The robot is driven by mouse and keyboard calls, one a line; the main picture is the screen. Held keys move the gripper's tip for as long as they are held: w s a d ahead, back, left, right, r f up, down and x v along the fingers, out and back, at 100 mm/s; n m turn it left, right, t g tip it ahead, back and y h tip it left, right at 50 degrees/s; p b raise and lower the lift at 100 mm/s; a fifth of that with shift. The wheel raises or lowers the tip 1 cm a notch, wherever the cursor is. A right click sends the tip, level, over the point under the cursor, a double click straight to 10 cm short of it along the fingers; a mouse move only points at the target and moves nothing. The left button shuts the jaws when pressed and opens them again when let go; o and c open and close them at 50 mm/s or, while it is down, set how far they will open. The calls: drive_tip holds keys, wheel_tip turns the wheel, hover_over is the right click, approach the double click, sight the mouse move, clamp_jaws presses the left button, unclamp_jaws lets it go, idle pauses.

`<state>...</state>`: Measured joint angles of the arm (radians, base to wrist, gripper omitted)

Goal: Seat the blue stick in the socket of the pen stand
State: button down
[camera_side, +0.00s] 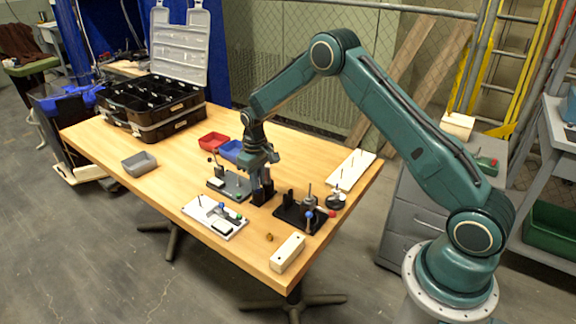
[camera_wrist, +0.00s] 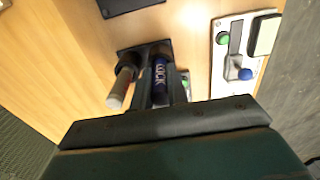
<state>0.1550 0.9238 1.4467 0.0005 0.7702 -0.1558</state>
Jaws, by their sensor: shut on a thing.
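My gripper (camera_side: 264,181) points down over the middle of the workbench. In the wrist view, its two dark fingers (camera_wrist: 161,90) are shut on the blue stick (camera_wrist: 158,76), which has white lettering on it. The black pen stand (camera_wrist: 128,53) lies just beyond the fingertips, and a grey stick (camera_wrist: 121,84) rises from it on the left. The blue stick's far end is at the stand, but the fingers hide its tip, so I cannot tell how deep it is. In the side view, the dark stand (camera_side: 257,196) shows beneath my gripper, and the blue stick cannot be made out.
A white panel (camera_wrist: 221,58) with a green button and blue knob lies to the right in the wrist view. In the side view, a black fixture (camera_side: 290,216) stands right of my gripper, and red (camera_side: 213,142) and blue (camera_side: 231,149) bins sit behind.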

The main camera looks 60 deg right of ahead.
drive_tip(key=shift+f, duration=0.1)
drive_tip(key=c, duration=1.3)
unclamp_jaws()
wheel_tip(320, 180, up, 14)
wheel_tip(320, 180, up, 4)
drive_tip(key=shift+f, duration=0.1)
idle(0.4)
idle(0.5)
